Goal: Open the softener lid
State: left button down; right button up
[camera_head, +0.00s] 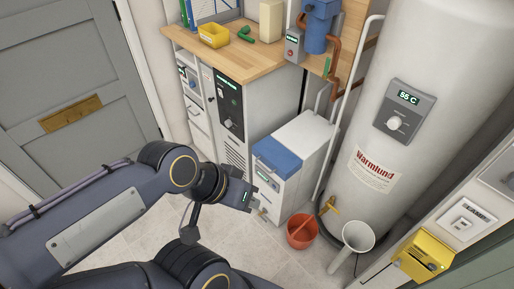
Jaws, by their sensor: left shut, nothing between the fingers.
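The softener (305,145) is a white floor-standing cabinet in the middle of the head view. Its blue lid (277,157) lies flat and closed on the front part of its top. My left gripper (262,208) is shut and empty. It is in front of the softener's front face, below and left of the blue lid in the picture; I cannot tell whether it touches the cabinet. My right gripper does not show.
A wooden worktop (255,58) with a yellow box (214,35) stands behind left. A tall white tank (375,120) stands right. An orange bucket (302,232) and white funnel (357,238) stand near the tank's base. Clear floor (250,262) lies in front.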

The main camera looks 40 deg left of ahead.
aim_at(281, 161)
jog(key=k+u, duration=0.1)
jog(key=u, duration=1)
jog(key=i+j, duration=0.2)
jog(key=j, duration=0.15)
jog(key=i+j, duration=0.15)
jog(key=j, duration=0.2)
jog(key=i+j+u, duration=0.1)
jog(key=j, duration=0.25)
jog(key=i+j, duration=0.3)
